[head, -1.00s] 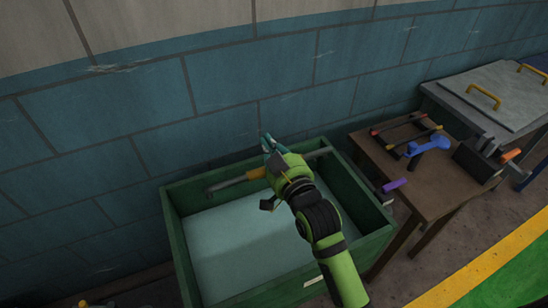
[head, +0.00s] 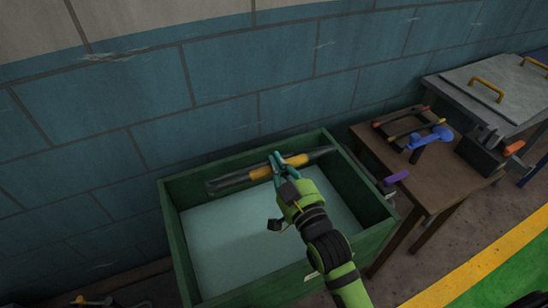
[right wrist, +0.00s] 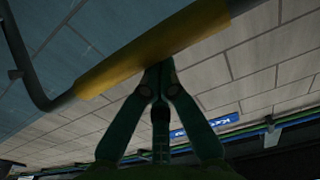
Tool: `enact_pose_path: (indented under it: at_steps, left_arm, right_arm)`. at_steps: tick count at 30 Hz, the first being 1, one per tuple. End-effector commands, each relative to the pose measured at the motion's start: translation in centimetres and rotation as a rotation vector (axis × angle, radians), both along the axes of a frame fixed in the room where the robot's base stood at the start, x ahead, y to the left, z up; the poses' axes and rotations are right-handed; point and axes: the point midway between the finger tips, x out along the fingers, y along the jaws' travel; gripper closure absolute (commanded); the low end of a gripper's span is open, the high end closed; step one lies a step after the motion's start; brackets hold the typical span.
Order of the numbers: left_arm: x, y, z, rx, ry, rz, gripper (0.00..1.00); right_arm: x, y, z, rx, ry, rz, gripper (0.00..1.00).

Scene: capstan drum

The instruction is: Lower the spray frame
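The spray frame shows as a grey bar with a yellow grip (head: 296,160), lying across the inside of the green tank near its far wall. My right gripper (head: 276,160) reaches over the near rim and its teal fingers cross the yellow grip. In the right wrist view the fingers (right wrist: 160,72) come together at the lower edge of the yellow grip (right wrist: 150,50), which runs slantwise across them; they look shut against it rather than around it. A bent grey rod shows at its left end. My left gripper is not in view.
The green tank (head: 377,238) has a pale, flat inside. A wooden table (head: 446,195) with clamps and a blue-handled tool (head: 428,137) stands to the right, beside a grey bench with a yellow-handled lid (head: 497,85). A blue block wall rises behind.

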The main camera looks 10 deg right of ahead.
Motion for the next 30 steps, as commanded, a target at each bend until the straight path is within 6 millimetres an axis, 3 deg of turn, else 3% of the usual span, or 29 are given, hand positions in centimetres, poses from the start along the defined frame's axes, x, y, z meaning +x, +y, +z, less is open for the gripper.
enact_pose_path:
  at_steps: [1,15,21,30]
  left_arm:
    - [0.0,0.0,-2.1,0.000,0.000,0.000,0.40]
    - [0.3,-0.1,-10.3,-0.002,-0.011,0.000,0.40]
    - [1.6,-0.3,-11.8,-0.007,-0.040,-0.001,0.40]
    - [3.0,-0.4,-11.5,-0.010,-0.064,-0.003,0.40]
  right_arm:
    - [-0.7,-0.1,-2.1,0.003,-0.015,0.000,1.00]
    - [-5.3,-1.0,-7.2,0.045,-0.233,0.001,1.00]
    - [-6.3,-1.2,-8.0,0.057,-0.291,0.000,1.00]
    - [-6.5,-1.3,-7.8,0.059,-0.302,0.000,1.00]
